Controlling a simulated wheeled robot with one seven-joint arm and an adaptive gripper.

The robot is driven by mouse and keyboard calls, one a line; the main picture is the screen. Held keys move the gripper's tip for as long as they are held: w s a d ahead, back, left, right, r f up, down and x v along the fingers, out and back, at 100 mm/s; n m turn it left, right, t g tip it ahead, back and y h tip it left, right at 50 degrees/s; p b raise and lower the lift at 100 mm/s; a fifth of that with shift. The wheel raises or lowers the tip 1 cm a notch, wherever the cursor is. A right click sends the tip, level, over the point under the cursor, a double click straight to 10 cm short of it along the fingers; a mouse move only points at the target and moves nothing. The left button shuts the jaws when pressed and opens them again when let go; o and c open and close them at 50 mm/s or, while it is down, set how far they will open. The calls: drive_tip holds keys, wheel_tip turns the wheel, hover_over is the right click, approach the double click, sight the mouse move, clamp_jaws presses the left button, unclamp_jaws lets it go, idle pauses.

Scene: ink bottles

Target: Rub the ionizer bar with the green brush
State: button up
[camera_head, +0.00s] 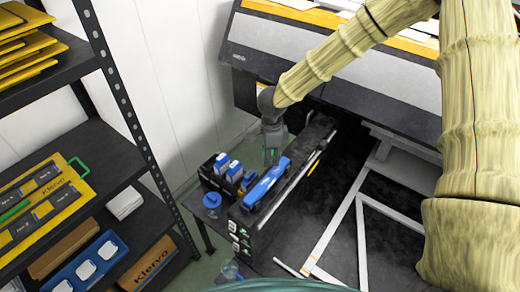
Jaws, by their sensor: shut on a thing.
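My gripper (272,150) points down at the end of my arm, shut on a small green thing that looks like the green brush (270,157). The fingers hide most of it. Just below and in front of it, a long blue bar (264,184) lies along the top of a black unit. I cannot tell for sure whether this is the ionizer bar or whether the thin metal rail (290,187) beside it is. I cannot tell whether the brush touches the blue bar.
Several blue-topped ink bottles (228,168) stand close to the left of my gripper. A blue round cap (212,200) sits before them. A large printer (330,62) stands behind. A black shelf (110,160) with a yellow board (42,195) is at left.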

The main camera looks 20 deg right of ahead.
drive_tip(key=shift+w+r+p, duration=0.2)
drive_tip(key=shift+r+p, duration=0.6)
drive_tip(key=shift+r, duration=0.35)
drive_tip(key=shift+s+r+p, duration=0.15)
drive_tip(key=shift+r+p, duration=0.15)
drive_tip(key=shift+r, duration=0.7)
drive_tip(key=shift+f, duration=0.1)
